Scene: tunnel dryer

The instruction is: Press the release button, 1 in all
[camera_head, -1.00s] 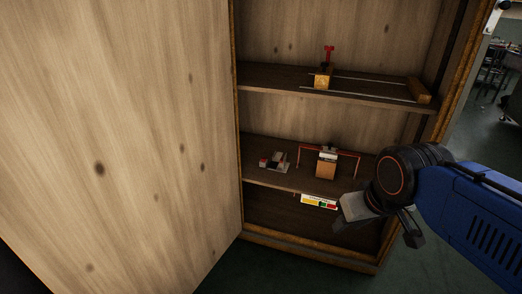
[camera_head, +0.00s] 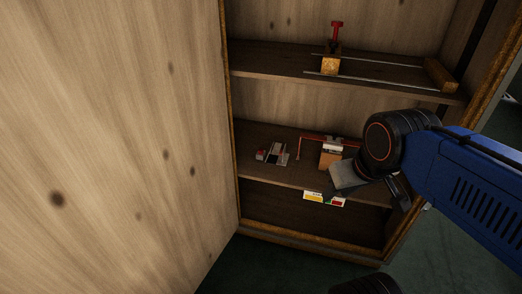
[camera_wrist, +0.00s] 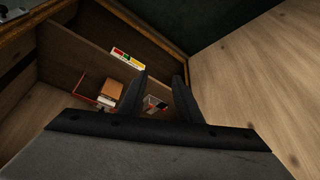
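A small grey device with red and white parts (camera_head: 271,153) sits on the middle shelf of the cabinet; it also shows between my fingers in the wrist view (camera_wrist: 155,104). I cannot tell which part of it, if any, is the release button. My gripper (camera_wrist: 163,76) is open and empty, its two dark fingers apart. In the head view it is in front of the right side of the middle shelf. To the device's right stands an orange-brown block with a red wire frame (camera_head: 330,158), partly hidden by my gripper.
A white, yellow, green and red label strip (camera_head: 323,199) is on the shelf's front edge. The upper shelf (camera_head: 270,60) holds a wooden block with a red lever (camera_head: 331,63) and rails. The large open wooden door (camera_head: 110,140) fills the left side.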

